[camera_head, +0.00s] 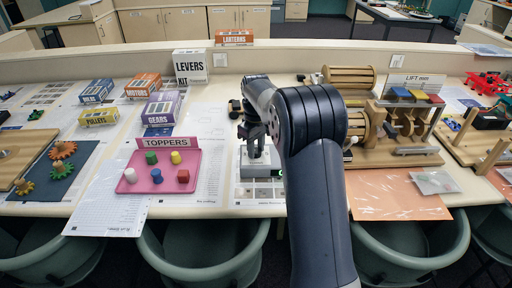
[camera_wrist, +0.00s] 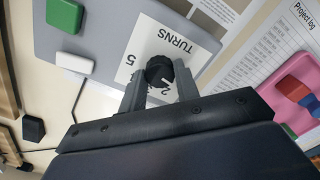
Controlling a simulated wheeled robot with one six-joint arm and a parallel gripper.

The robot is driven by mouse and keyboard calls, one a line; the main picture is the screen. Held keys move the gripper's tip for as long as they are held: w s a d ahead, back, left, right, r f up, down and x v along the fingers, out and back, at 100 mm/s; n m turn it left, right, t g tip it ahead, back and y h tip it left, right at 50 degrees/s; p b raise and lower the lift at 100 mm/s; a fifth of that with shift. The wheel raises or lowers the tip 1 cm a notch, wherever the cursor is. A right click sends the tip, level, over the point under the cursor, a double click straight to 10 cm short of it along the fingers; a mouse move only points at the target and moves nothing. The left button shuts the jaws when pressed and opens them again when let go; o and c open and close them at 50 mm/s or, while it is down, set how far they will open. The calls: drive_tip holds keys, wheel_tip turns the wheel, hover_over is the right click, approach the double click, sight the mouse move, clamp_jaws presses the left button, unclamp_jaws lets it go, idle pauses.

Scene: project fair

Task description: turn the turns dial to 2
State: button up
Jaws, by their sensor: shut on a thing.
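The turns dial is a black round knob (camera_wrist: 158,69) on a white plate (camera_wrist: 180,35) printed "TURNS", with a 5 and a partly hidden 2 visible. My gripper (camera_wrist: 160,84) is shut on the knob, one finger on each side. A pale mark shows near the knob, but I cannot tell exactly which number it points to. The plate is on a grey box (camera_wrist: 110,22), which also carries a green button (camera_wrist: 65,14) and a white button (camera_wrist: 73,65). In the head view my gripper (camera_head: 256,150) is over the grey box (camera_head: 247,171), and my arm hides the dial.
A pink toppers tray (camera_head: 132,186) with coloured pegs stands left of the box. A wooden lift model (camera_head: 395,158) stands right of my arm. Kit boxes (camera_head: 190,66) stand behind. A printed sheet (camera_wrist: 262,85) lies beside the grey box.

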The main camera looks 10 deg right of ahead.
sight(256, 150)
drive_tip(key=m+p, duration=0.1)
drive_tip(key=m, duration=0.2)
drive_tip(key=shift+r+m+p, duration=0.15)
drive_tip(key=shift+m+p, duration=0.15)
drive_tip(key=shift+p, duration=0.1)
drive_tip(key=shift+m+p, duration=0.6)
drive_tip(key=shift+m, duration=1.4)
drive_tip(key=o, duration=1)
wheel_tip(256, 150, up, 11)
drive_tip(key=shift+f, duration=0.2)
drive_tip(key=shift+f, duration=0.1)
